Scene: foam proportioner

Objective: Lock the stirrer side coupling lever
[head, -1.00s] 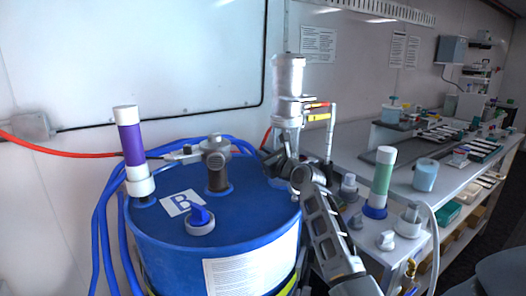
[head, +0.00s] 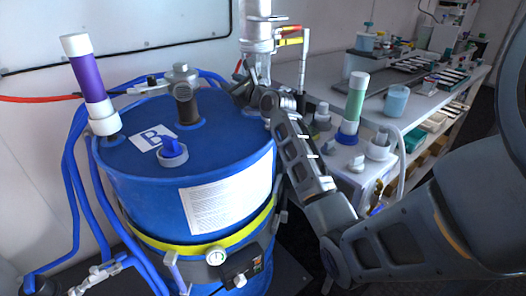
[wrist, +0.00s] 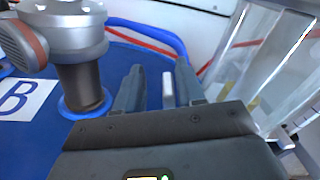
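My gripper (wrist: 158,88) shows in the wrist view with its two dark fingers apart. A small pale grey bar (wrist: 168,88), possibly the coupling lever, stands between them, nearer the right finger. I cannot tell whether it touches either finger. In the head view my gripper (head: 250,88) is at the far right edge of the blue drum's top (head: 120,160), below a clear and metal upright column (head: 257,35). A grey fitting on a dark neck (head: 183,88) stands on the drum to the left. It also shows in the wrist view (wrist: 80,75). The lever is hidden in the head view.
A purple and white tube (head: 88,80) and a blue cap (head: 172,152) stand on the drum. Red and yellow handles (head: 290,41) are beside the column. Blue hoses (head: 75,190) run down the left. A bench (head: 420,110) with a green tube (head: 355,98) is right.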

